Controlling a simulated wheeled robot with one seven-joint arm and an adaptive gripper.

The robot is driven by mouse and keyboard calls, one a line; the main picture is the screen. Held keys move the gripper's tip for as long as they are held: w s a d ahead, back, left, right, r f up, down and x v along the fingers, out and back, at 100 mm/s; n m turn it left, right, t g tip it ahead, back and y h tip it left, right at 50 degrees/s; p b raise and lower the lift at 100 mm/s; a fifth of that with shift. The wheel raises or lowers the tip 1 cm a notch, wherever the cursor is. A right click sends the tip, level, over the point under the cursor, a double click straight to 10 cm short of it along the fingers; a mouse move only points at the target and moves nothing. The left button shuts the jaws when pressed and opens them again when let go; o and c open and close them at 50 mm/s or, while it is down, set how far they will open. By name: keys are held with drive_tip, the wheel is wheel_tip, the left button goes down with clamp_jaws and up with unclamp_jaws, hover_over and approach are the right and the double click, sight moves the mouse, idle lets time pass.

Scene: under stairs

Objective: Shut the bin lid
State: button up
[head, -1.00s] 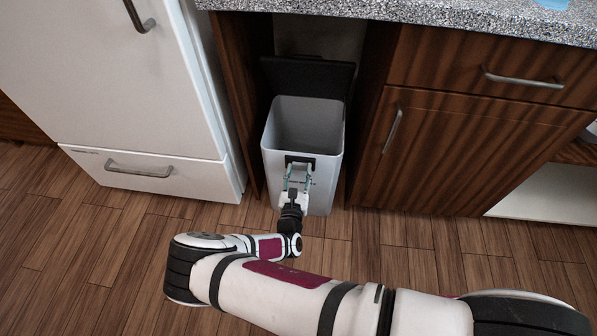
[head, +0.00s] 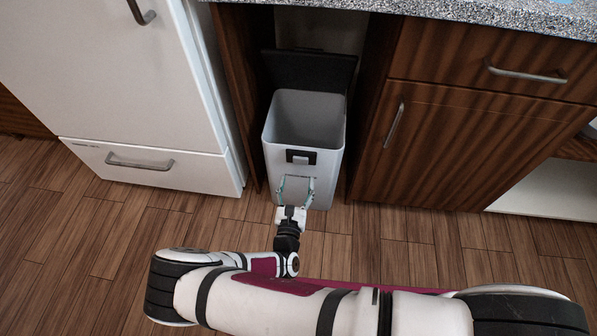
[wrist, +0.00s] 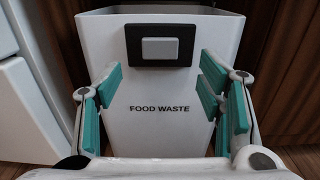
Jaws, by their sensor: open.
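A light grey bin (head: 305,170) stands in the gap under the counter. Its black lid (head: 308,70) is raised upright at the back, so the bin is open at the top. The inside looks empty from here. A black panel with a grey button (head: 300,157) sits on the bin's front, and in the wrist view the button (wrist: 160,49) is above the words "FOOD WASTE". My gripper (head: 297,182) is open and empty in front of the bin, below the panel. In the wrist view its teal-padded fingers (wrist: 160,95) are spread either side of the lettering. The lid is outside the wrist view.
A white fridge (head: 120,80) with a lower drawer stands left of the bin. A dark wood cabinet (head: 470,140) with metal handles stands to the right. The speckled counter (head: 450,12) overhangs the bin's gap. The wooden floor (head: 90,240) in front is clear.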

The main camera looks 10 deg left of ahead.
drive_tip(key=shift+s+a, duration=0.1)
drive_tip(key=shift+s, duration=2.4)
drive_tip(key=shift+r, duration=0.1)
